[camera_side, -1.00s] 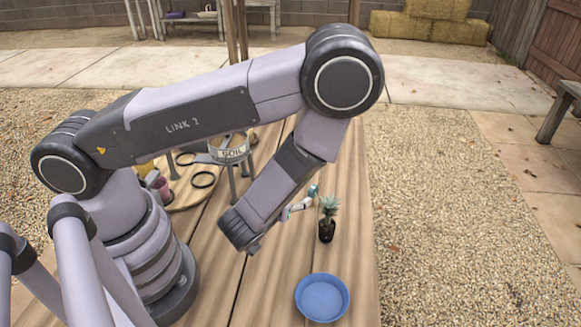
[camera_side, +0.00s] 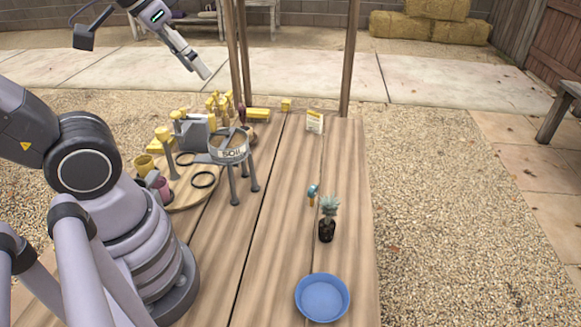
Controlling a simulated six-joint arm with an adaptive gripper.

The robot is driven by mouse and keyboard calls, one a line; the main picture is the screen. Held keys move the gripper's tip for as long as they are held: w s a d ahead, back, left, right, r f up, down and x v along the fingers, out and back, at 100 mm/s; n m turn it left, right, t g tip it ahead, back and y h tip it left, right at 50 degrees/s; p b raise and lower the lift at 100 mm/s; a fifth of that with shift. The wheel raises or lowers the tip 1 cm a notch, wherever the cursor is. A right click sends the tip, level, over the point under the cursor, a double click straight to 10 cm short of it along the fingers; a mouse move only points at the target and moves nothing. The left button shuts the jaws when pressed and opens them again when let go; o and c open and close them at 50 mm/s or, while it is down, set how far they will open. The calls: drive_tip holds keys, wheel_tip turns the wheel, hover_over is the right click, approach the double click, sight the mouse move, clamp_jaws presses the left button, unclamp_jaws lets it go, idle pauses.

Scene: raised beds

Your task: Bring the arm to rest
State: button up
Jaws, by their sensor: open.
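My gripper (camera_side: 205,72) is raised high in the upper left of the side view, pointing down and to the right. It appears empty and touches nothing that I can see. The gap between its fingers is too small to make out. It is well above and away from the wooden table (camera_side: 285,210). A small spiky plant (camera_side: 329,207) with a dark root ball stands on the table. A blue round dish (camera_side: 322,297) lies at the near right of the table.
A small blue-topped item (camera_side: 312,192) is beside the plant. A soil sieve (camera_side: 229,147) stands on legs at the left, near a round wooden board (camera_side: 190,195) with black rings and pots. A small card (camera_side: 314,122) and wooden posts (camera_side: 348,60) stand at the back.

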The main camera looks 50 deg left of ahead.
drive_tip(key=s, duration=0.1)
drive_tip(key=s+a, duration=0.1)
drive_tip(key=shift+s+a+r+y, duration=0.15)
drive_tip(key=shift+s+r+y, duration=0.15)
drive_tip(key=shift+s, duration=0.1)
